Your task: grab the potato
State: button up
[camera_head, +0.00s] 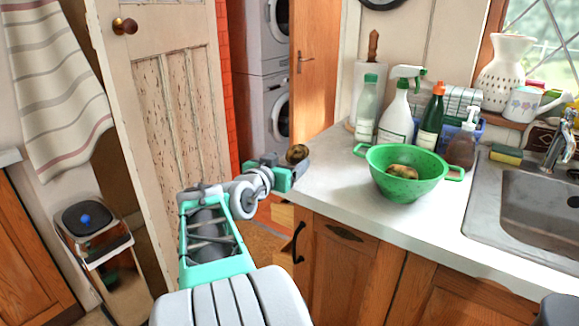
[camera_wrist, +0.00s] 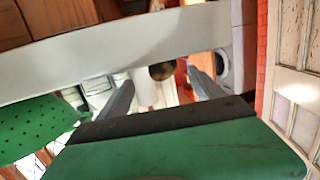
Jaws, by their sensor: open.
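A mottled yellow-brown lump that looks like a potato (camera_head: 403,171) lies inside the green colander (camera_head: 408,190) on the counter. A second round, dark brown thing (camera_head: 297,153) shows at the end of my gripper (camera_head: 286,166), by the counter's left corner. In the wrist view this brown thing (camera_wrist: 162,71) appears between the two fingers of my gripper (camera_wrist: 161,80), which are open. I cannot tell whether it touches them or what it is. My gripper is to the left of the colander, clear of it. The colander (camera_wrist: 32,128) is at the left of the wrist view.
The white counter (camera_head: 338,178) has a wooden cupboard below. Spray and pump bottles (camera_head: 397,115) stand behind the colander, and the sink (camera_head: 535,200) is at the right. A paint-worn door (camera_head: 165,110) stands left of my arm, with a bin (camera_head: 95,240) beside it.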

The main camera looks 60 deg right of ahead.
aim_at(297, 154)
jog(key=shift+f+b, duration=0.3)
jog(key=shift+f, duration=0.35)
jog(key=shift+d, duration=0.35)
jog(key=d, duration=0.7)
jog(key=shift+w+d+f, duration=0.15)
jog(key=shift+w+f, duration=0.1)
jog(key=shift+w, duration=0.1)
jog(key=shift+c, duration=0.6)
jog(key=c, duration=1.4)
